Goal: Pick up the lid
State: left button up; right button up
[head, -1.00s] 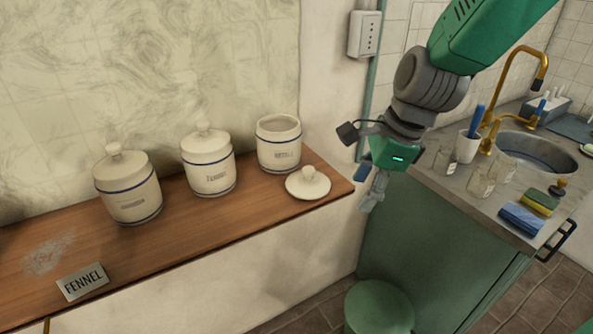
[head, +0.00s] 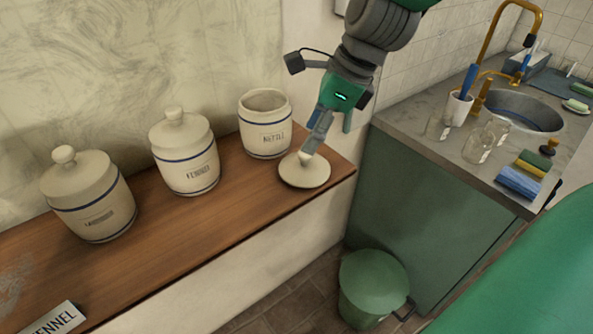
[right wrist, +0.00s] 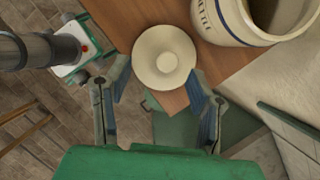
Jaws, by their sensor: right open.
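The lid (head: 304,172) is a cream disc with a round knob, lying knob up on the wooden shelf near its right end. It also shows in the right wrist view (right wrist: 164,57), just beyond my fingertips. My right gripper (head: 318,140) is open and comes down over the lid; in the head view a finger hides part of the knob. In the right wrist view its two fingers (right wrist: 160,88) stand apart on either side of the lid's near edge. The open jar marked NETTLE (head: 265,125) stands just behind the lid. My left gripper is not in view.
Two lidded jars, a middle one (head: 184,152) and a left one (head: 88,197), stand along the wooden shelf (head: 225,215). A FENNEL sign (head: 55,322) is at the front left. A counter with a sink (head: 522,110) and glass jars is at right; a green bin (head: 372,285) is below.

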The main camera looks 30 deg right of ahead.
aim_at(300, 154)
jog(key=f, duration=0.1)
jog(key=d+f, duration=0.1)
jog(key=w+d+f, duration=0.1)
jog(key=shift+d+f, duration=0.1)
jog(key=shift+f, duration=0.25)
jog(key=a+f, duration=0.1)
jog(key=w+a+f, duration=0.1)
jog(key=a+f, duration=0.1)
jog(key=shift+w+a, duration=0.1)
jog(key=shift+w, duration=0.05)
jog(key=shift+a+r, duration=0.15)
jog(key=shift+a, duration=0.1)
jog(key=shift+s+d, duration=0.2)
jog(key=shift+d, duration=0.35)
grip_shut()
jog(key=shift+d+f, duration=0.2)
jog(key=shift+d, duration=0.35)
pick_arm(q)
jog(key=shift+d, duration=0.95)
pick_arm(e)
jog(key=shift+a, duration=0.1)
